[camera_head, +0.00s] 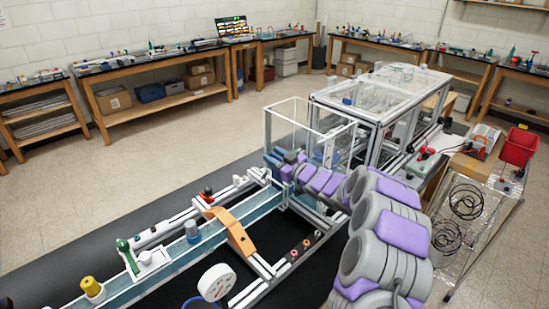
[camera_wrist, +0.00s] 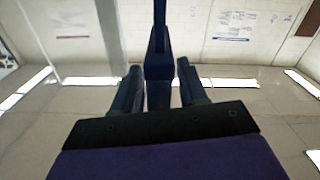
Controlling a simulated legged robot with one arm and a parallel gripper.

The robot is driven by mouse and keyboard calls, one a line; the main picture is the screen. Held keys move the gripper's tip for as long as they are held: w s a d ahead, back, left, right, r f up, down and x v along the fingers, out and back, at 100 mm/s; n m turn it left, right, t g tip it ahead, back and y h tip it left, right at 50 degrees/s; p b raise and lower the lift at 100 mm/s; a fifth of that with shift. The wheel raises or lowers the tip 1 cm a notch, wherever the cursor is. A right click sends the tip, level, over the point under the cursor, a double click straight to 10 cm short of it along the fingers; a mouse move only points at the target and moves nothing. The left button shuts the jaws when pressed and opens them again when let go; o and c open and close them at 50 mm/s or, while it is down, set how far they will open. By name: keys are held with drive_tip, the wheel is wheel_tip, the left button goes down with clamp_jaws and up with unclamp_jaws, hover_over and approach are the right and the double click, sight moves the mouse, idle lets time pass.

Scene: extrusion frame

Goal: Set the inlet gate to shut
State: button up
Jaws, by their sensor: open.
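A water channel (camera_head: 175,250) carries several fittings, and I cannot tell which is the inlet gate. A green lever (camera_head: 127,252) stands upright on a white block at the left. A yellow knob (camera_head: 92,287), a blue-grey knob (camera_head: 192,232) and a red-topped fitting (camera_head: 206,196) sit along the frame. An orange arched piece (camera_head: 233,230) crosses the channel. My gripper (camera_wrist: 159,72) is open, its two dark fingers apart. A dark blue upright bar (camera_wrist: 158,60) shows between them; I cannot tell whether it is part of my gripper. In the head view my arm reaches the clear box, hiding its lower part.
A clear open-topped box (camera_head: 308,125) and a glazed extrusion frame (camera_head: 385,90) stand beyond the channel. A round white gauge (camera_head: 217,282) is at the front. A red bin (camera_head: 519,147) and coiled black cables (camera_head: 467,201) are at the right. Floor at the left is clear.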

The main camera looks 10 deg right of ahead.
drive_tip(key=shift+w, duration=0.1)
clamp_jaws()
idle(0.4)
drive_tip(key=shift+r, duration=0.1)
